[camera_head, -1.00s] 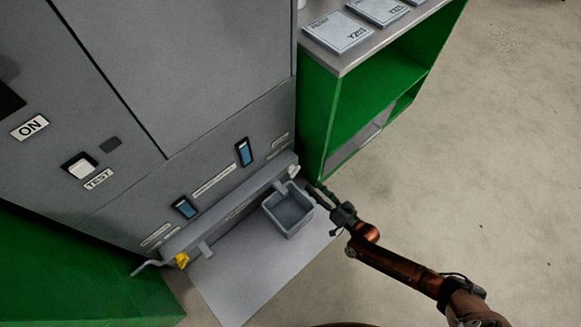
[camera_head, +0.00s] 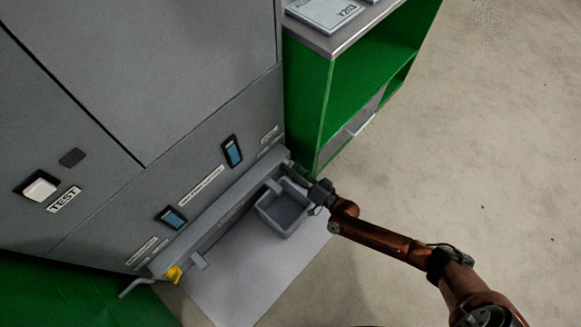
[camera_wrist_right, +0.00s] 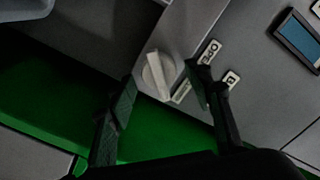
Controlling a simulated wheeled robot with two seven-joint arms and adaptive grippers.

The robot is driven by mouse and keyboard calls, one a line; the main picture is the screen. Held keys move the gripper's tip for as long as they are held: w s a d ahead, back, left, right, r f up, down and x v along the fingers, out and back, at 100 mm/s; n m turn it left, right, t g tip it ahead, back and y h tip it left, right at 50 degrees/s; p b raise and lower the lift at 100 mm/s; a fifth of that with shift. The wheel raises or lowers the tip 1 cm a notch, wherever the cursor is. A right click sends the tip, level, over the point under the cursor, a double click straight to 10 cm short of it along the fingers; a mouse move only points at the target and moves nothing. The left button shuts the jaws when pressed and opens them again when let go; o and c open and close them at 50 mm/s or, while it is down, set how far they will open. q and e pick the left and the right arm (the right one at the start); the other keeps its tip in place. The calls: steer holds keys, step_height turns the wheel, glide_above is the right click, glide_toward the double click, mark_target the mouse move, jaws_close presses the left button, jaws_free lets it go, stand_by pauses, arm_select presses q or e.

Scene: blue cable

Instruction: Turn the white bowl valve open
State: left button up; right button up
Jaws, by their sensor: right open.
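The white bowl valve (camera_wrist_right: 158,74) is a round white knob with a raised bar across it, on the end of the grey ledge in the right wrist view. My right gripper (camera_wrist_right: 160,98) is open, with one dark finger on each side of the knob. I cannot tell whether the fingers touch it. In the head view my right gripper (camera_head: 300,172) is at the right end of the machine's ledge (camera_head: 215,222), and the knob is hidden there. My left gripper is not in view.
A grey bin (camera_head: 284,212) stands under the ledge, close to my right gripper. A yellow knob (camera_head: 173,274) is at the ledge's left end. A green shelf (camera_head: 318,105) stands close behind the gripper. The floor (camera_head: 480,150) at right is clear.

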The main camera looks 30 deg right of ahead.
steer(key=shift+c, duration=0.3)
steer(key=c, duration=1.1)
